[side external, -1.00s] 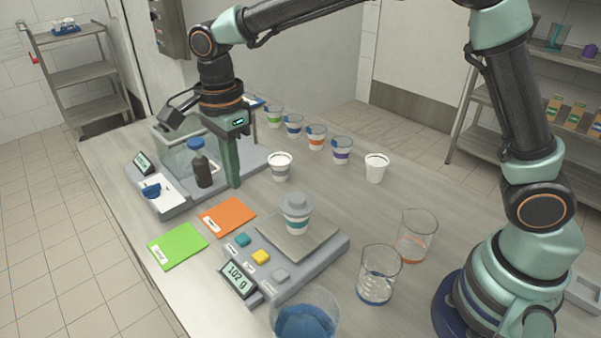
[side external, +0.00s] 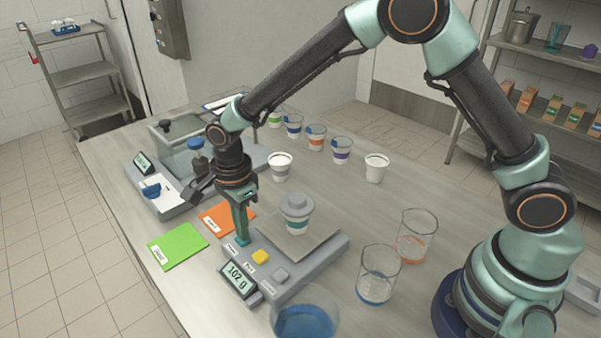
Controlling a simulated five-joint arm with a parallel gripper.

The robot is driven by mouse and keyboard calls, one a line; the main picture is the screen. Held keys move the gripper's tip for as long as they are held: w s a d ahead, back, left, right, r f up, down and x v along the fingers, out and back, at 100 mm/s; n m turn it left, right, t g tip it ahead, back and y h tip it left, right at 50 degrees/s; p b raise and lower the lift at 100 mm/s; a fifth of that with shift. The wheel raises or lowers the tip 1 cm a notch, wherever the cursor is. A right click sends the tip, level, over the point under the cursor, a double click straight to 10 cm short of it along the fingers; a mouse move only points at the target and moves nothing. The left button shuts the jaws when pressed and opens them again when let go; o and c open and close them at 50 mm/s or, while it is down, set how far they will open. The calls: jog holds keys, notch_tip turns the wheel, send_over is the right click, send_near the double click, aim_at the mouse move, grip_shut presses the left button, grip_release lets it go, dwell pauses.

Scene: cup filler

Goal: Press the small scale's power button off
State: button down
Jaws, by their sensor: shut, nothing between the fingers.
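The small scale (side external: 322,252) stands at the front middle of the table, its display (side external: 239,280) lit and reading 102 g. A lidded cup with a teal band (side external: 297,215) stands on its plate. A yellow button (side external: 260,257) and a grey button (side external: 281,274) show on its front panel. The teal button at the panel's left end is mostly hidden by my gripper (side external: 243,241). My gripper is shut and empty, pointing down, its tips at the teal button. I cannot tell whether they touch it.
Two glass beakers (side external: 375,290) (side external: 416,238) stand right of the scale, and a container of blue material (side external: 305,315) stands in front. Green (side external: 176,246) and orange (side external: 215,215) cards lie to the left. A second scale (side external: 160,203) and several cups are farther back.

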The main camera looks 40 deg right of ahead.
jog(key=shift+s+f, duration=0.1)
jog(key=shift+f, duration=1)
notch_tip(320, 180, up, 15)
jog(key=shift+w, duration=0.3)
jog(key=shift+a, duration=0.1)
